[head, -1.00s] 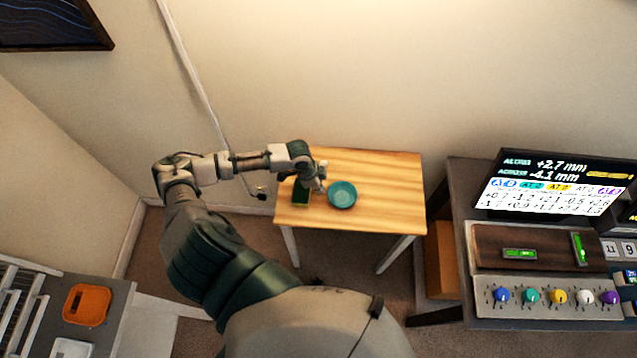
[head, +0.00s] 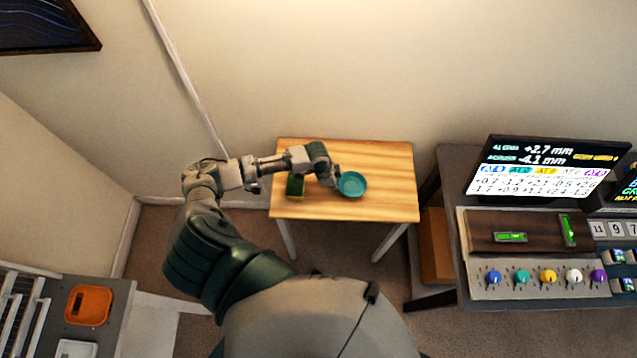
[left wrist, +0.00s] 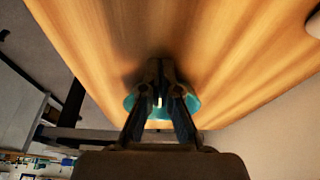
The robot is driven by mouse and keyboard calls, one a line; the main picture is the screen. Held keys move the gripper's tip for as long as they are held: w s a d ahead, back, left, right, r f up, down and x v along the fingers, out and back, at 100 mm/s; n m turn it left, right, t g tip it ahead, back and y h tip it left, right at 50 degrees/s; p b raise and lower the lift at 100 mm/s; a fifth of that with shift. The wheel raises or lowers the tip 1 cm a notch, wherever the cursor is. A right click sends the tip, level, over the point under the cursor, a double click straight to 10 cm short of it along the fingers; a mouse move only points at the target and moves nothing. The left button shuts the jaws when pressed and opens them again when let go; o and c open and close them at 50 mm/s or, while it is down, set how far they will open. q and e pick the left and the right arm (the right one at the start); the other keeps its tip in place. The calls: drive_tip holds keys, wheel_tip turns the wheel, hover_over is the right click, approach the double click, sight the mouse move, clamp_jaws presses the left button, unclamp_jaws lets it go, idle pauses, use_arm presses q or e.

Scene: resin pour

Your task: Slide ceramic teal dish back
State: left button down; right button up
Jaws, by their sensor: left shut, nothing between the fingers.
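The teal dish (head: 352,184) sits on the light wooden table (head: 385,208), right of the table's middle. My left gripper (head: 337,182) reaches in from the left, close against the dish's left side; whether it touches the rim is hard to tell. In the left wrist view my left gripper (left wrist: 160,92) has its fingers together and empty, and they cover the middle of the dish (left wrist: 192,104), whose edges show on both sides. My right gripper is in neither view.
A green and yellow block (head: 295,187) stands on the table left of the dish, beneath my forearm. The table is clear behind and right of the dish. A desk with a display (head: 545,168) and a knob panel (head: 545,280) stands at the right. An orange tray (head: 88,305) is at lower left.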

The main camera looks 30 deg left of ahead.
sight(369, 189)
use_arm(q)
drive_tip(key=w+d, duration=0.2)
drive_tip(key=d, duration=0.1)
drive_tip(key=w+d, duration=0.2)
drive_tip(key=d, duration=0.1)
drive_tip(key=w+d, duration=0.2)
drive_tip(key=d, duration=0.2)
drive_tip(key=shift+w, duration=0.3)
drive_tip(key=shift+a, duration=0.15)
